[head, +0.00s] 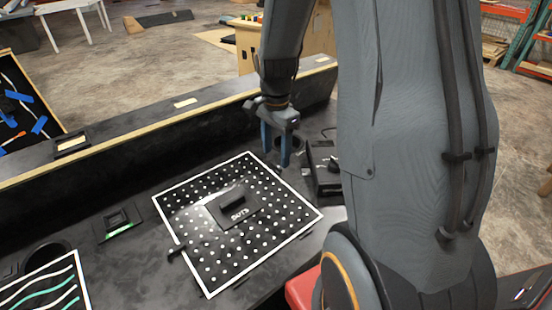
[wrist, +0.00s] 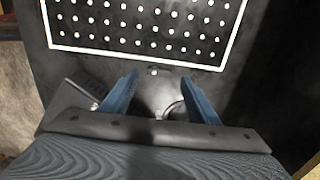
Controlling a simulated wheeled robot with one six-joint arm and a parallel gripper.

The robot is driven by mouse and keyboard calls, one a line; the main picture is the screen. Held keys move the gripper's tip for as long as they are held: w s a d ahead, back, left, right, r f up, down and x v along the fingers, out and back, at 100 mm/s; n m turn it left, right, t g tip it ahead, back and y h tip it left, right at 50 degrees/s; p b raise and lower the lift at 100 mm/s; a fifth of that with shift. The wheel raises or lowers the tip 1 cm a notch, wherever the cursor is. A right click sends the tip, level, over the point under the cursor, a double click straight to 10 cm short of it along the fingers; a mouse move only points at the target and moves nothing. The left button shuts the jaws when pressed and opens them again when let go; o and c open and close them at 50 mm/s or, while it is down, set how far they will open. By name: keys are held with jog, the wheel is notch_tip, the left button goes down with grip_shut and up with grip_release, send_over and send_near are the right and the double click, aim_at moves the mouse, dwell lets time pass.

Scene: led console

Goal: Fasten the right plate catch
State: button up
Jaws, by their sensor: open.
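The plate (head: 208,249) is a black square with a white border and rows of white dots, lying on the dark console. A raised black handle (head: 232,198) stands at its middle. It also shows in the wrist view (wrist: 85,32), its border just beyond my fingers. A small black catch (head: 177,250) shows at the plate's left edge. I cannot make out the right catch clearly; my gripper covers part of that side. My gripper (head: 276,156) is open and empty, pointing down above the plate's far right edge. Its two blue fingers also show in the wrist view (wrist: 160,80), apart.
A dark box-like device (head: 322,172) stands close to the right of my gripper. A square socket (head: 118,222) lies left of the plate. A raised ledge (head: 150,118) with a wooden edge runs behind. A panel with wavy lines (head: 45,290) is at front left.

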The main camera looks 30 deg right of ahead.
aim_at(276, 165)
jog(key=shift+f, duration=1.55)
jog(key=shift+c, duration=0.2)
jog(key=c, duration=1)
